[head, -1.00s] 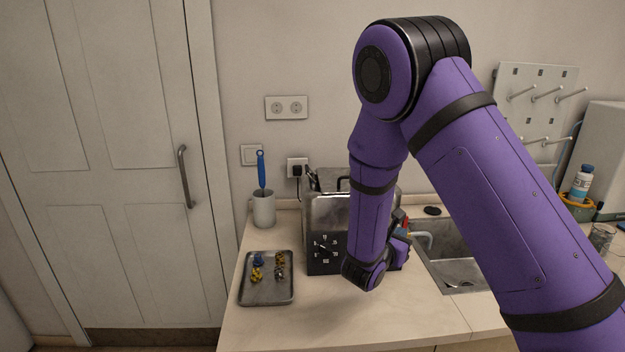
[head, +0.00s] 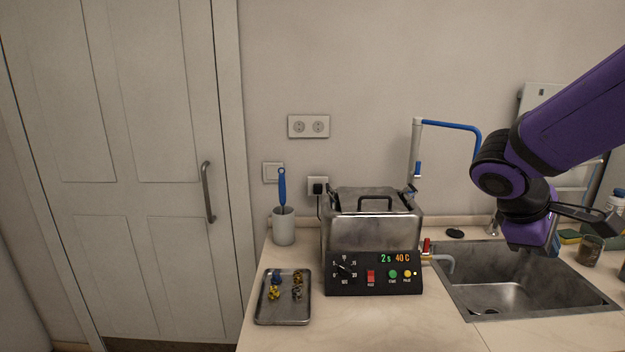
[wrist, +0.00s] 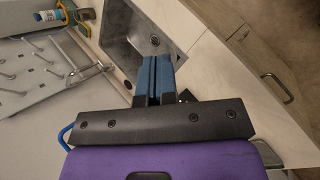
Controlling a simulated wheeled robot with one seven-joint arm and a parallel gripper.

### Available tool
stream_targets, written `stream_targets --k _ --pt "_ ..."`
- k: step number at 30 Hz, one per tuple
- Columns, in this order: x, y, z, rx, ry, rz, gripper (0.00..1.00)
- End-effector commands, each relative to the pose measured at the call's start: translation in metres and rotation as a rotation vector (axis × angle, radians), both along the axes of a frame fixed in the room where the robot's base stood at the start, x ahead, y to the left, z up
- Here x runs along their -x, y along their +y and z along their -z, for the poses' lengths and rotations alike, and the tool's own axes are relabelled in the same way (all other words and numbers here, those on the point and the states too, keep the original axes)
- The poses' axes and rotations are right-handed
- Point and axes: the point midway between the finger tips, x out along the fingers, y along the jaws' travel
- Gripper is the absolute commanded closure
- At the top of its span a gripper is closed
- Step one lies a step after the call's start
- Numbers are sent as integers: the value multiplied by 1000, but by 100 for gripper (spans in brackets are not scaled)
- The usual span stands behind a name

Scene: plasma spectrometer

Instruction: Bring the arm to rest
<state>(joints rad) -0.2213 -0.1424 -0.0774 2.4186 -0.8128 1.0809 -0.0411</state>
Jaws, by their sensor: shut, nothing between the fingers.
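My purple arm (head: 575,120) reaches in from the right edge of the head view. Its black elbow or wrist joint (head: 500,175) and lower link hang over the sink, by the back wall. In the wrist view my gripper (wrist: 154,62) is shut, its two blue fingers side by side with nothing between them. The fingers point toward the sink and the counter's front edge. In the head view the fingers are not clearly made out.
A steel bath (head: 372,232) with a lit "40 C" panel stands on the counter, left of the sink (head: 485,305). A metal tray (head: 284,316) with small parts and a mug (head: 284,227) with a blue brush stand further left. A drying rack (wrist: 35,85) is near the arm.

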Motion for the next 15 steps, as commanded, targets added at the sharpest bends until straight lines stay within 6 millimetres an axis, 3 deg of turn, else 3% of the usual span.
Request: stream_targets --k 6,15 --pt "45 13 -23 -247 -176 173 100" --pt "96 43 -51 -584 -422 367 100"
